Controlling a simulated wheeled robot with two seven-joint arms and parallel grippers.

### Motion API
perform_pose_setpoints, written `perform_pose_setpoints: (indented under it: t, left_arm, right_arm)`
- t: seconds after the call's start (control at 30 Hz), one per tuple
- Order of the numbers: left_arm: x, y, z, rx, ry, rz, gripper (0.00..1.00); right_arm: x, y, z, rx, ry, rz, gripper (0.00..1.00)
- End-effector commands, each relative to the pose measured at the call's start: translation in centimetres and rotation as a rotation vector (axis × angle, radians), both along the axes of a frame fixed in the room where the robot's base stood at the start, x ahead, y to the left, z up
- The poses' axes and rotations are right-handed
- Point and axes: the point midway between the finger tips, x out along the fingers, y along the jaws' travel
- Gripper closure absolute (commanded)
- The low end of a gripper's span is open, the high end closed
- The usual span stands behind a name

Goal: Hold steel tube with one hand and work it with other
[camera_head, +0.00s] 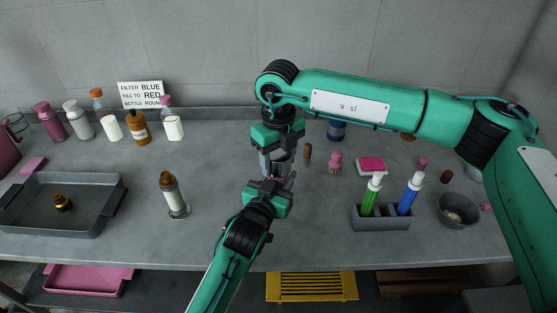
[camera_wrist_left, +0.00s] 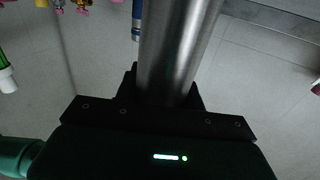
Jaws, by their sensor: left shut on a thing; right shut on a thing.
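The steel tube (camera_head: 281,169) is a shiny grey cylinder, mostly hidden between my two grippers in the head view. In the left wrist view the tube (camera_wrist_left: 178,48) stands large between the dark jaws and runs out of the top of the picture. My left gripper (camera_head: 275,184) comes from below and is shut on the tube. My right gripper (camera_head: 273,160) points down just above it and is shut at the tube's upper part. The exact spot it grips, and any cap there, are hidden.
A grey tray (camera_head: 97,217) stands at left, with a brown-topped bottle (camera_head: 174,197) to its right. Several bottles line the wall by a sign (camera_head: 140,94). A grey holder (camera_head: 382,222) with green and blue bottles and a grey bowl (camera_head: 457,212) stand at right.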

Motion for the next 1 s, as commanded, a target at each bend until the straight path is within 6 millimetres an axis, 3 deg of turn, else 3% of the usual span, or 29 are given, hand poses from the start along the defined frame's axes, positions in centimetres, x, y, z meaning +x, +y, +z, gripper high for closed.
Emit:
perform_pose_setpoints:
  t: [0.4,0.77,1.0]
  left_arm:
    - [0.0,0.0,0.1,-0.001,-0.002,0.000,1.00]
    - [0.0,0.0,0.1,-0.001,-0.002,0.000,1.00]
    - [0.0,0.0,0.1,-0.001,-0.002,0.000,1.00]
  right_arm:
    - [0.0,0.0,1.5,0.001,0.000,0.000,0.74]
    - [0.0,0.0,1.6,0.001,-0.001,0.000,0.74]
    - [0.0,0.0,3.7,0.000,-0.002,0.000,0.74]
